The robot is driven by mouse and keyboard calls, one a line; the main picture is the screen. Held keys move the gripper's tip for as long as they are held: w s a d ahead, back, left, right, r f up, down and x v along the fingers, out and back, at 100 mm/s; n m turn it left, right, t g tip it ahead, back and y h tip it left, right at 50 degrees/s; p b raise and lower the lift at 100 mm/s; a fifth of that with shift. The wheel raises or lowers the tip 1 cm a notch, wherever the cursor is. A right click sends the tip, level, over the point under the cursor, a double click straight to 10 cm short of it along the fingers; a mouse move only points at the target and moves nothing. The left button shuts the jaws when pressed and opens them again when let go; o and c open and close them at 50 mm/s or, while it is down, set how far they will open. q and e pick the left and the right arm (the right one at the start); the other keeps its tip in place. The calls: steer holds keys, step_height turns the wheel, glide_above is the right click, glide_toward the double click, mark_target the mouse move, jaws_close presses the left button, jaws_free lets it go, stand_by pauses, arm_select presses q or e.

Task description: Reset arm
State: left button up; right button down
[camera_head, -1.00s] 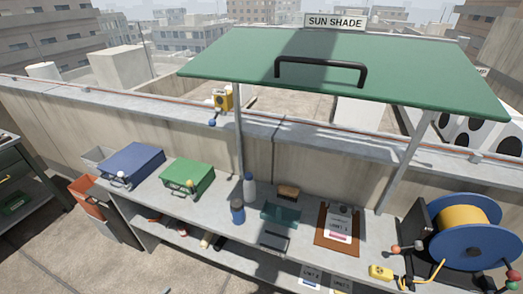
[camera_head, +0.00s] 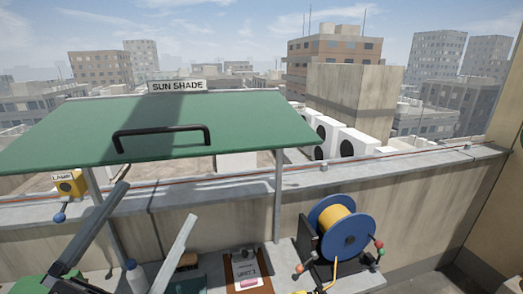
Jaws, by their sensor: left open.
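My left gripper (camera_head: 158,200) reaches up from the bottom edge of the head view, left of the middle. Its two long grey fingers stand well apart, so it is open, and I see nothing held between them. The fingers show in front of the bench and the parapet wall, below the green sun shade (camera_head: 60,134). The rest of my left arm is out of the picture. My right gripper is not in view.
A blue reel with yellow cable (camera_head: 336,222) stands on the bench at right of centre. A brown clipboard (camera_head: 232,274), a bottle (camera_head: 136,276) and a yellow lamp box (camera_head: 69,184) are left of it. The right foreground looks clear.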

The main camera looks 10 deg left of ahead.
arm_select(q)
steer(key=s+a+r+n+t+y, duration=0.2)
steer(key=s+r+n+t+y, duration=0.3)
steer(key=r+n, duration=0.6)
step_height(320, 180, up, 25)
steer(key=s+m+p, duration=0.1)
steer(key=p, duration=2.3)
steer(key=shift+g+y, duration=0.3)
steer(key=shift+g, duration=0.1)
steer(key=shift+d+r, duration=0.1)
